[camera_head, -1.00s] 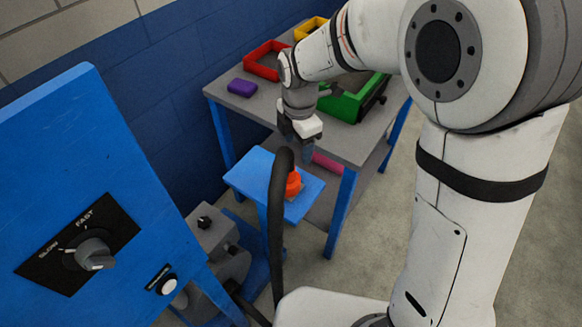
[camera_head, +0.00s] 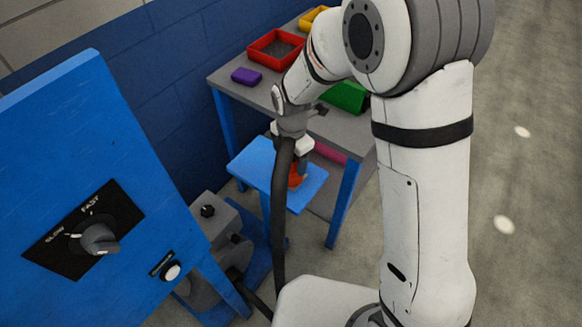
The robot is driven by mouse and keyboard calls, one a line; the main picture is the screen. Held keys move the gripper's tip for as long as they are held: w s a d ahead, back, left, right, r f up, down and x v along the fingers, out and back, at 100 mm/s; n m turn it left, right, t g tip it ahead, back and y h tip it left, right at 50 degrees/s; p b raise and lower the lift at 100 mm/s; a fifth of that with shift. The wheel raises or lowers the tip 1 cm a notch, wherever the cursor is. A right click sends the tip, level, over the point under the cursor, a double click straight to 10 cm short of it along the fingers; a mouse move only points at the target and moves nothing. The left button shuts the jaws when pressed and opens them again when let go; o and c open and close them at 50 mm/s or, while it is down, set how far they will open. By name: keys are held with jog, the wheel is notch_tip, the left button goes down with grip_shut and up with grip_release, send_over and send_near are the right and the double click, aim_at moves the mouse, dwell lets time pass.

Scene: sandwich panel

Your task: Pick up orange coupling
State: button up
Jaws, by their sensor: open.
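The orange coupling (camera_head: 297,176) stands on the small blue stand (camera_head: 252,165) in front of the grey table. A black hose in front of it hides its left part. My gripper (camera_head: 294,160) points down at the coupling, right above it or around its top. The hose and the gripper body hide most of the fingers, so I cannot tell whether they touch the coupling. My gripper is open.
A grey table (camera_head: 232,84) behind holds a red bin (camera_head: 262,57), a purple block (camera_head: 246,76) and a green thing (camera_head: 346,97). A blue panel (camera_head: 60,150) with a speed knob (camera_head: 97,239) fills the left. The black hose (camera_head: 278,230) runs up close by my gripper.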

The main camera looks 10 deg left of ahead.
jog(key=shift+c, duration=0.4)
jog(key=c, duration=1.1)
jog(key=shift+o, duration=0.2)
jog(key=shift+r, duration=0.1)
